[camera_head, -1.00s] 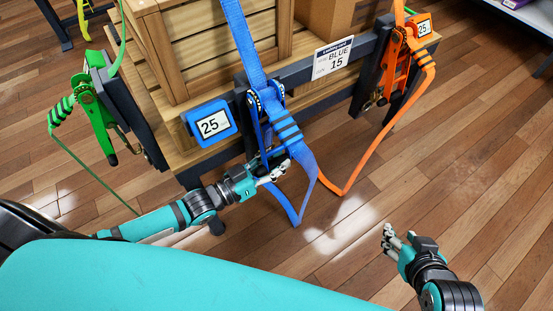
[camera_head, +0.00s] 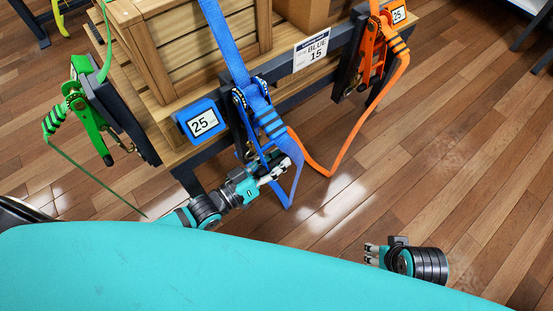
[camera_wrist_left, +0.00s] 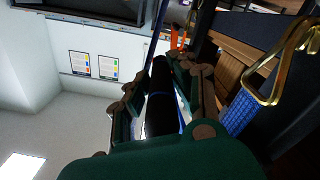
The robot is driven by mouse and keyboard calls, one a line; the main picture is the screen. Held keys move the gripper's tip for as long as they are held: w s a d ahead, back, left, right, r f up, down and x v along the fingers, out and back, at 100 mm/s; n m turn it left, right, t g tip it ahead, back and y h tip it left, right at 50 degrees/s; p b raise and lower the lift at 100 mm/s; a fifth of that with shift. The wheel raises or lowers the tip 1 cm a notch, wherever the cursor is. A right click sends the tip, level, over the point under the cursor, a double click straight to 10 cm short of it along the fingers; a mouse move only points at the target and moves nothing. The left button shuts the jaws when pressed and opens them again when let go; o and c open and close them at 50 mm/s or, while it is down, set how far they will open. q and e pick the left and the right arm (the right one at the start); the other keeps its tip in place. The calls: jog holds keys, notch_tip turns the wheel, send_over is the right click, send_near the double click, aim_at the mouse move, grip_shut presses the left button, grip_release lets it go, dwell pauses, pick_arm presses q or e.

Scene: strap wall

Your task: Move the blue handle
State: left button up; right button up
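The blue ratchet (camera_head: 253,98) hangs on the front rail of the crate platform, with a blue strap running up from it and a loose loop of strap (camera_head: 290,188) below. Its lower handle end is partly hidden by my left gripper (camera_head: 278,170), just below the ratchet in the head view. In the left wrist view a dark bar (camera_wrist_left: 161,105), which looks like the handle, lies between the two fingers of my left gripper (camera_wrist_left: 160,80). Whether both fingers press on it is unclear. My right gripper (camera_head: 370,254) looks open and empty, above the floor at lower right.
A white sign (camera_head: 312,48) reads BLUE 15. Open wooden floor (camera_head: 430,150) lies to the right.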

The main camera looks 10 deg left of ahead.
pick_arm(q)
jog(key=shift+o, duration=0.2)
jog(key=shift+a, duration=0.1)
jog(key=shift+s+a, duration=0.15)
jog(key=shift+s, duration=0.1)
jog(key=v, duration=1.1)
jog(key=shift+s, duration=0.2)
jog(key=shift+a, duration=0.1)
pick_arm(e)
jog(key=shift+c, duration=0.4)
